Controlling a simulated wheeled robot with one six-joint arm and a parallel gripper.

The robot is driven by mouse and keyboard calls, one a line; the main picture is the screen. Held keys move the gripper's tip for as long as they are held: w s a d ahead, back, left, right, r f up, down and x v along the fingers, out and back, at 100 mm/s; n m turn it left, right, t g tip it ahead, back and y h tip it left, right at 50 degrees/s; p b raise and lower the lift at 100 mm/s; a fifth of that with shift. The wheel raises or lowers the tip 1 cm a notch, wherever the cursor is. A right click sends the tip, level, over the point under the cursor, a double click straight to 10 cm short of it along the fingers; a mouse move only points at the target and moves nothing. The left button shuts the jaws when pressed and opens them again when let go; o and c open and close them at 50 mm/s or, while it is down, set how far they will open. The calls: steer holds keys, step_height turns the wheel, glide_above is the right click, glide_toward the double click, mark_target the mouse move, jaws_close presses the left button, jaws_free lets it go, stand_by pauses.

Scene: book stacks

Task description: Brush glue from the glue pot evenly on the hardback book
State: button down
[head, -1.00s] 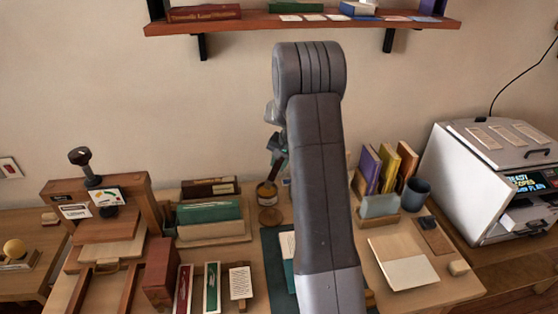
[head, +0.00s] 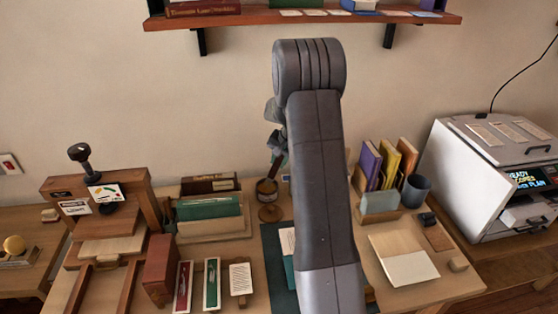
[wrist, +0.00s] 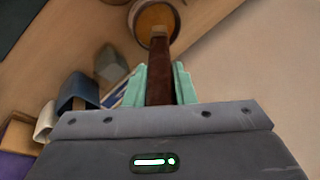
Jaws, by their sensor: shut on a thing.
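The glue pot (head: 266,190) stands on the table left of my arm in the head view. It also shows at the top of the wrist view (wrist: 142,24), with amber contents. My gripper (wrist: 159,83) has teal fingers shut on the brown handle of the brush (wrist: 159,75). The brush points at the pot; its lower end overlaps the pot's opening, and I cannot tell how deep it is. In the head view my gripper (head: 277,155) is just above the pot, partly behind my arm. A teal book (head: 290,272) lies on the dark mat, mostly hidden by my arm.
A book rack (head: 210,228) stands left of the pot, and a wooden press (head: 110,215) further left. A wall shelf (head: 300,22) is above.

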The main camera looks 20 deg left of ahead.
steer(key=shift+f+b, duration=0.35)
steer(key=shift+f, duration=0.1)
stand_by(1.3)
steer(key=shift+r, duration=0.1)
steer(key=shift+r+p, duration=2.05)
steer(key=shift+r, duration=1.4)
